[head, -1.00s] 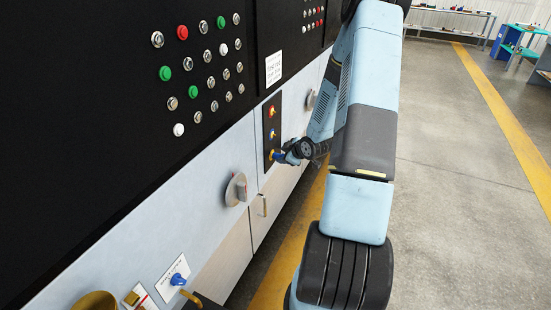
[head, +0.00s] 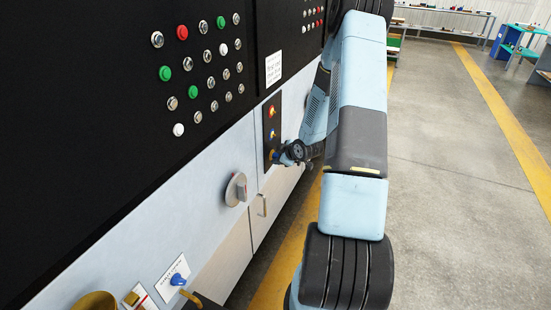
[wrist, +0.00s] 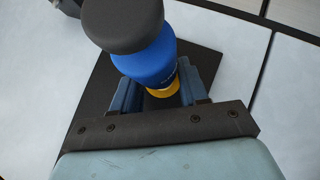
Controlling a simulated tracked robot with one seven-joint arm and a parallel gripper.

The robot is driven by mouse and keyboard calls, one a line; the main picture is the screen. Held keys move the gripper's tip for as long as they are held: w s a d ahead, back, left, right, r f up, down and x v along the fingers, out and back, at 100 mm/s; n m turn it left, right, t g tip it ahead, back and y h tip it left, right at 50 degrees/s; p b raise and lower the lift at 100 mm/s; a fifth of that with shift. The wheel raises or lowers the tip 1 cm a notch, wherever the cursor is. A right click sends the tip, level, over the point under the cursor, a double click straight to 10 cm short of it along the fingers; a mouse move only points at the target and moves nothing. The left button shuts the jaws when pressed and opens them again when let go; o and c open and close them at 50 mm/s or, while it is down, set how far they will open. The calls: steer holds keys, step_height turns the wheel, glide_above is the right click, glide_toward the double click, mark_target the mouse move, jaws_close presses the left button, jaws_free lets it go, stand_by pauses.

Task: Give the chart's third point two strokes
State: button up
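The chart (head: 273,68) is a small white sheet with printed lines, too small to read, on the dark cabinet front. My gripper (wrist: 161,90) is at the lowest point. The tool's tip is hidden, so contact is unclear.
A grey rotary knob (head: 236,189) and a door handle (head: 262,205) stick out left of my arm. A blue knob (head: 179,279) on a white placard sits lower left. Many buttons fill the black panel (head: 110,110). The floor (head: 440,170) to the right is clear.

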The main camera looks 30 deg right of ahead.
steer(key=c, duration=0.5)
steer(key=shift+s+d, duration=0.1)
steer(key=shift+s+d, duration=0.7)
steer(key=shift+s, duration=0.2)
steer(key=shift+s+d, duration=0.7)
steer(key=shift+s, duration=0.15)
